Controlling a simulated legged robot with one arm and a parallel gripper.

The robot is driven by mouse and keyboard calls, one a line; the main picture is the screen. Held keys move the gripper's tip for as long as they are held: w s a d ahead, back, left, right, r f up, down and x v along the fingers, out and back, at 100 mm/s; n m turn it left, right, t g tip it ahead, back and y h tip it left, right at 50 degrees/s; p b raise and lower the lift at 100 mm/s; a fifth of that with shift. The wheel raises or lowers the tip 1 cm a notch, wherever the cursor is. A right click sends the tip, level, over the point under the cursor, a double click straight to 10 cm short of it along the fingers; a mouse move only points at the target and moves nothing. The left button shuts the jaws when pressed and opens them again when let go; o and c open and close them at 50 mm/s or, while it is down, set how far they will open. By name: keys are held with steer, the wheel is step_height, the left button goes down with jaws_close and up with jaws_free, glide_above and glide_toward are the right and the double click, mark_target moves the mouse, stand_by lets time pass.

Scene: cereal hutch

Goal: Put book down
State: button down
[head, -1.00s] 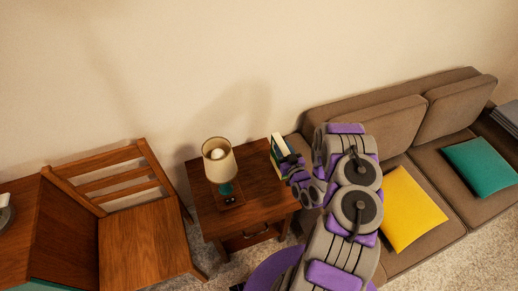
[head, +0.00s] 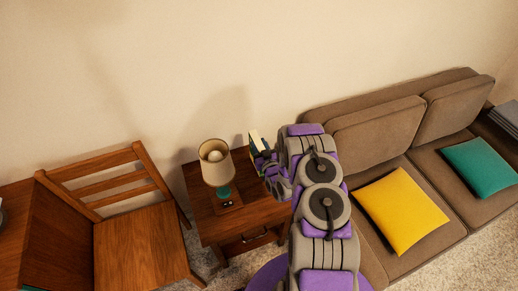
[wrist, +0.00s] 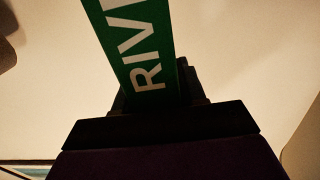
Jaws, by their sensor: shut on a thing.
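The book (head: 255,138) shows in the head view as a small pale and green shape at the end of my arm, over the back right of the side table (head: 222,228). In the wrist view its green spine (wrist: 140,42) with white letters "RIV" stands tilted between the dark jaws. My gripper (head: 265,160) is shut on the book. It also shows in the wrist view (wrist: 158,100). My arm hides the table's right side, and I cannot tell whether the book touches the tabletop.
A lamp (head: 217,165) with a cream shade stands on the side table. A wooden chair (head: 140,240) is to the left. A brown sofa (head: 375,135) with a yellow cushion (head: 402,208) and a teal cushion (head: 482,166) is to the right. The wall is close behind.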

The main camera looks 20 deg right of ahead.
steer(key=shift+f, duration=0.75)
steer(key=c, duration=0.6)
jaws_free()
steer(key=shift+c, duration=0.2)
steer(key=s+p, duration=0.6)
steer(key=s, duration=0.6)
